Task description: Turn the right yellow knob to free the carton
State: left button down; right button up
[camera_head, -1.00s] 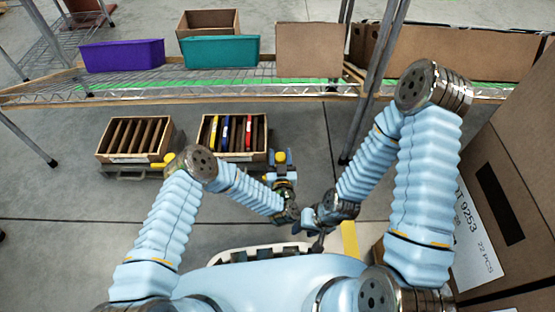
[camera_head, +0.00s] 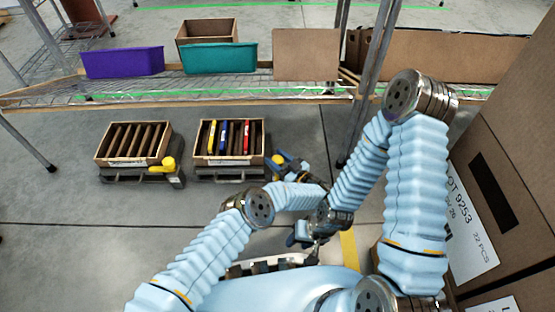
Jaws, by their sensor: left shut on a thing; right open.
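The right carton (camera_head: 228,160) is an open wooden box holding several dark slats and yellow, blue and red items. It sits on a dark stand (camera_head: 230,174). The right yellow knob (camera_head: 277,159) shows beside the carton's right side. My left gripper (camera_head: 285,163) is at this knob and shut on it; its fingers are small and partly hidden. My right gripper (camera_head: 297,238) is lower, near my body, open and apart from the cartons. The left carton (camera_head: 132,145) holds several brown slats on its own stand, with a yellow knob (camera_head: 165,163) at its right.
A wire shelf (camera_head: 220,88) behind carries a purple bin (camera_head: 123,62), a teal bin (camera_head: 218,58) and cardboard boxes (camera_head: 306,54). A shelf post (camera_head: 368,85) stands right of the knob. Large cardboard boxes (camera_head: 500,150) fill the right side. Floor left of the cartons is clear.

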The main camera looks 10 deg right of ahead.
pick_arm(q)
jog(key=shift+f, duration=0.1)
dwell(0.4)
jog(key=c, duration=0.6)
grip_release()
